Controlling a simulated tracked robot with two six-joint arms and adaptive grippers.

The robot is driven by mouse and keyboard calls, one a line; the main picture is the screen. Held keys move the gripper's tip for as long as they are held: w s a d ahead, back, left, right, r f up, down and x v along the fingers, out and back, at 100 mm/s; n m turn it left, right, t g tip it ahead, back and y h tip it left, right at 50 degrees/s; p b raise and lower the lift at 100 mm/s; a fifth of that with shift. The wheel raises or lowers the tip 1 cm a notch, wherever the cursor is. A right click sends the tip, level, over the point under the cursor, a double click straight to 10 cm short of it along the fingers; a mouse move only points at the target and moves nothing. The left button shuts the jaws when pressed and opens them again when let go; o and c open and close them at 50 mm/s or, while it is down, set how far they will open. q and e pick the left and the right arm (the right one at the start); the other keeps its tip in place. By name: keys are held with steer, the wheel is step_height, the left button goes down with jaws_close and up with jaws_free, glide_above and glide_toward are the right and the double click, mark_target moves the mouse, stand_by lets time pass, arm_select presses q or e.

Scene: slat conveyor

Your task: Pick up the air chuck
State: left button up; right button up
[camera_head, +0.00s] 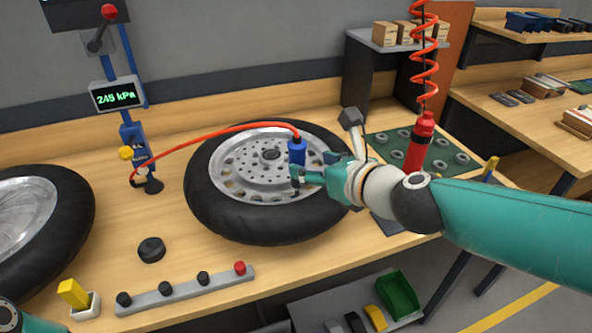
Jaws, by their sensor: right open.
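The air chuck (297,151) is a small blue fitting at the end of a red hose. It stands upright over the right part of the wheel's silver hub (255,170). The wheel's black tyre (215,212) lies flat on the wooden bench. My right gripper (297,180), teal, reaches in from the right and is open. Its fingers are just below and beside the chuck; I cannot tell whether they touch it. The chuck's lower end is partly hidden by the fingers. Of my left arm only a bit shows at the bottom left corner; its gripper is out of view.
The hose arches left to a blue gauge post (132,140) with a display (117,95) reading 245 kPa. Another tyre (75,215) lies at left. A black puck (151,249) and a knobbed bar (185,291) are in front. A red cylinder (419,143) hangs from a coiled hose.

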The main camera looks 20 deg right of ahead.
mark_target(302, 160)
steer(key=shift+x, duration=1.1)
steer(key=b+x, duration=0.1)
steer(key=x, duration=0.3)
steer(key=shift+f+b, duration=0.1)
steer(key=shift+b, duration=0.3)
steer(key=shift+w+a+f, duration=0.1)
steer(key=shift+w, duration=0.45)
jaws_close()
